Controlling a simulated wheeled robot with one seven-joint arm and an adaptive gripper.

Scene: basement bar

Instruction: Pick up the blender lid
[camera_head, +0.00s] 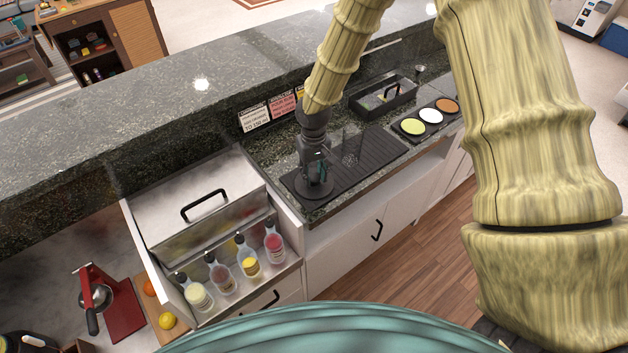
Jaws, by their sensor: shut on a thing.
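My gripper (313,172) points down over the black ribbed bar mat (376,154) on the counter. It is shut on a dark round piece, which looks like the blender lid (316,190). The lid lies at or just above the left part of the mat; I cannot tell whether it touches. The fingers and the lid are both dark, so the exact grip is hard to make out. Clear glassware (351,147) stands on the mat just right of my gripper.
A steel ice chest (195,200) with a black handle and several bottles in front (247,257) is left. A black caddy (383,96) and a tray of three coloured rounds (428,117) are right. A raised granite ledge (150,100) runs behind; a red juicer (108,300) is lower left.

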